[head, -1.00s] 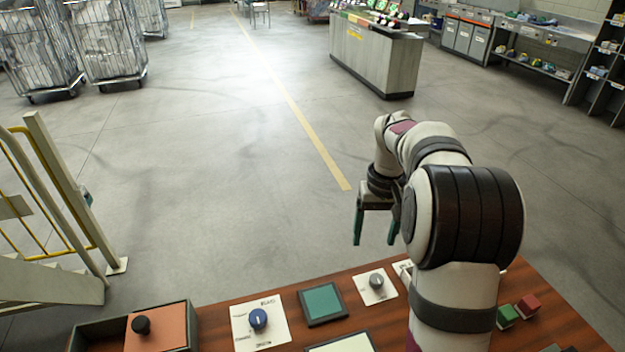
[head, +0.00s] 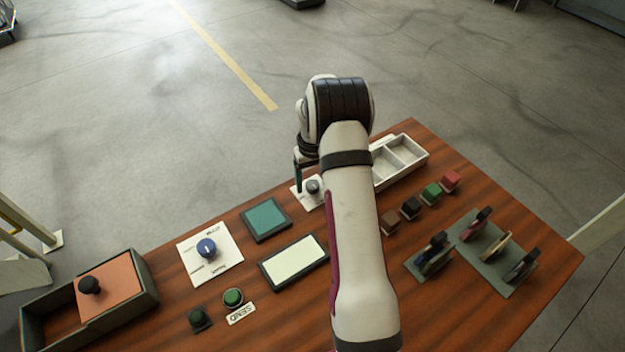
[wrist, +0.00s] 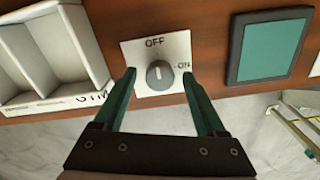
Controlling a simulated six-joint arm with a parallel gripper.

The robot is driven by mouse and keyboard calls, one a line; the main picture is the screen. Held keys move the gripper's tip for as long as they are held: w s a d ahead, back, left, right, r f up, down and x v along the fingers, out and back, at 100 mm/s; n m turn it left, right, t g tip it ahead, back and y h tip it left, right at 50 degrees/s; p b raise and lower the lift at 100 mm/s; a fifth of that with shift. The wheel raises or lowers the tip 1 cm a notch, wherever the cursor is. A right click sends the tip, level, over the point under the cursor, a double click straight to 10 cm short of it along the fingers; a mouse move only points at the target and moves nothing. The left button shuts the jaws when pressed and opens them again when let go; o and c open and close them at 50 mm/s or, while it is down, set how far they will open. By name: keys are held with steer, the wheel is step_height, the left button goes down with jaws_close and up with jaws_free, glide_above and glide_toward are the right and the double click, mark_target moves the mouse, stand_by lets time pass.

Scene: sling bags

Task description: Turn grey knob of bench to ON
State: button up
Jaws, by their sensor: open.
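The grey knob (wrist: 159,75) sits on a white plate (wrist: 143,50) marked OFF at the top and ON at the right in the wrist view. Its pale pointer line appears to point up at OFF. My gripper (wrist: 158,74) is open, with one dark green finger on each side of the knob and a gap on both sides. Whether the tips are level with the knob is hard to tell. In the head view, the knob (head: 313,187) shows beside my gripper (head: 299,176), which is partly hidden by my arm.
A white compartment tray (wrist: 45,50) lies left of the plate in the wrist view, and a teal-faced panel (wrist: 268,50) lies right. In the head view, a blue knob (head: 206,249), a pale panel (head: 294,262) and several coloured blocks (head: 431,193) share the wooden bench.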

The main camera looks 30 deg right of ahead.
jaws_close()
stand_by(0.3)
steer(key=m, duration=0.4)
steer(key=shift+m, duration=0.3)
steer(key=m, duration=0.4)
steer(key=shift+m, duration=0.3)
steer(key=m, duration=0.4)
steer(key=shift+m, duration=2.3)
